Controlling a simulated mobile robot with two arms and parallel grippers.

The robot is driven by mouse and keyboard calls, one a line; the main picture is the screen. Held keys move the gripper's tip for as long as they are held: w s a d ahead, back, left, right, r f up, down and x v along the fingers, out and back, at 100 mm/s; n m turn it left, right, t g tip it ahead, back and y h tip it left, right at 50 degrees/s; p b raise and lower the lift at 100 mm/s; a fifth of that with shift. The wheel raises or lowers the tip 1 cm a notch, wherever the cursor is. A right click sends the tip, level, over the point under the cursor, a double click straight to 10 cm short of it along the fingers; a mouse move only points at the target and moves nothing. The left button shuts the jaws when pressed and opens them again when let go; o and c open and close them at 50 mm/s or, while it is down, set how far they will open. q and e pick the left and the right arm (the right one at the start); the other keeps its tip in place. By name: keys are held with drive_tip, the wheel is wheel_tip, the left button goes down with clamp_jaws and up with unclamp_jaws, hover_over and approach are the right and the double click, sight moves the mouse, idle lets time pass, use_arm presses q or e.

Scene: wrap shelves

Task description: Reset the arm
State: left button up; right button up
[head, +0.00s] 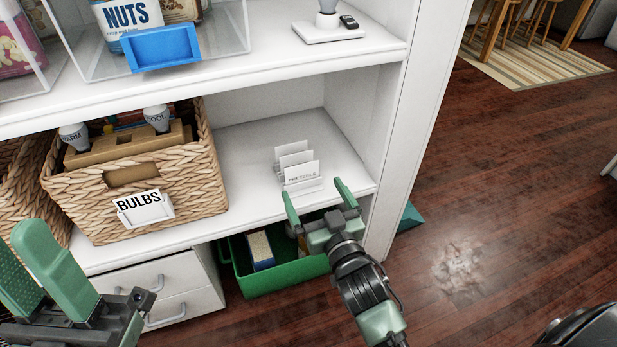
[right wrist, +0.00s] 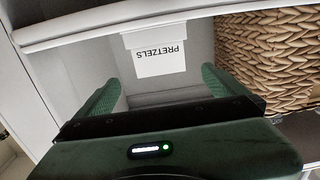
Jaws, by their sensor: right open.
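My right gripper (head: 314,190) is open and empty in the head view, at the front edge of the middle shelf. Its two green fingers point at a white holder with a card reading PRETZELS (head: 302,172), with more white cards or holders (head: 292,150) behind it. In the right wrist view the PRETZELS card (right wrist: 160,60) appears upside down, beyond and between the spread fingers (right wrist: 160,88), with nothing gripped. My left gripper (head: 38,240) is at the lower left of the head view, its green fingers apart with nothing seen between them.
A wicker BULBS basket (head: 195,175) stands left on the middle shelf (head: 245,215). A green bin (head: 290,275) sits below, beside white drawers (head: 185,290). A clear NUTS bin (head: 220,60) and a small scale-like base (head: 325,32) are above.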

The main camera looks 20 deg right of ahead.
drive_tip(key=shift+s, duration=0.55)
